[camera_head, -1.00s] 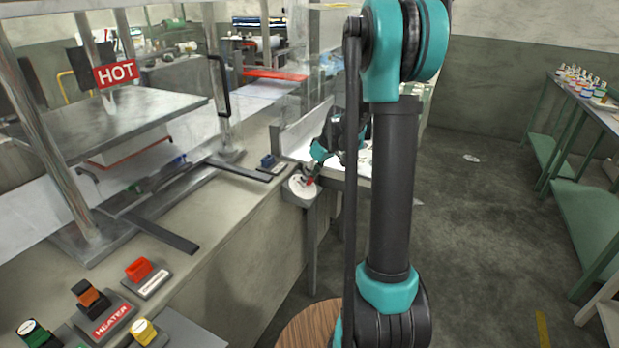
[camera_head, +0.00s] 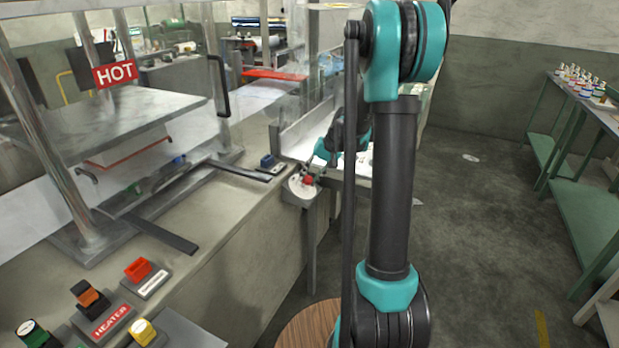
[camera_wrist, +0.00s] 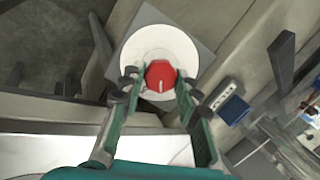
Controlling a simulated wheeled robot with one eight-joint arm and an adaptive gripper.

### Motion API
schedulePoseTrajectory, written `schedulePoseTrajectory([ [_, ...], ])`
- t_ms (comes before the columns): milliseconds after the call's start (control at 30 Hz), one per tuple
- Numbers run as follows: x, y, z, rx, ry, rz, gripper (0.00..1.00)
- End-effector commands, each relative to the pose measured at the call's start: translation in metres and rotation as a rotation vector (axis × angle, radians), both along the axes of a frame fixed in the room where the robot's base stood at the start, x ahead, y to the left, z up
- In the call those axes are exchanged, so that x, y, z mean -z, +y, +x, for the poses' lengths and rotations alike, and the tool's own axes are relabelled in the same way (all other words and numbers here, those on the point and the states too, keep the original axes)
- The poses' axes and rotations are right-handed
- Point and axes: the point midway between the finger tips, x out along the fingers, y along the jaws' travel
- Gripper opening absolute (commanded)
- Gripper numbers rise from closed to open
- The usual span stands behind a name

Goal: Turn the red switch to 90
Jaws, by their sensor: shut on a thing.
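Any marks on the dial are too faint to read. In the head view the red switch (camera_head: 308,181) is small, on the white dial at the end of the bench. My gripper (camera_wrist: 158,84) has its two fingers on either side of the knob, shut on it. In the head view my gripper (camera_head: 316,172) reaches the dial from the upper right, and its fingertips are too small to make out.
A blue switch (camera_head: 268,161) sits on the bench beside the dial. A red rocker switch (camera_head: 138,270) and a yellow-topped one (camera_head: 143,332) are nearer me at lower left. A glass-sided press with a HOT sign (camera_head: 115,73) stands on the left.

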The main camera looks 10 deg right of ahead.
Motion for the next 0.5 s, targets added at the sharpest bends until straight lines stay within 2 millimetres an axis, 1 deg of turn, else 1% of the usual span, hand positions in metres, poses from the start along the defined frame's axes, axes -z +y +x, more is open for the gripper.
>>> schedulePoseTrajectory([
  [200, 0.0004, -0.0015, 0.0001, 0.176, 0.081, 0.059, 0.03],
  [500, 0.0008, -0.002, -0.0003, 0.381, 0.177, 0.128, 0.03],
])
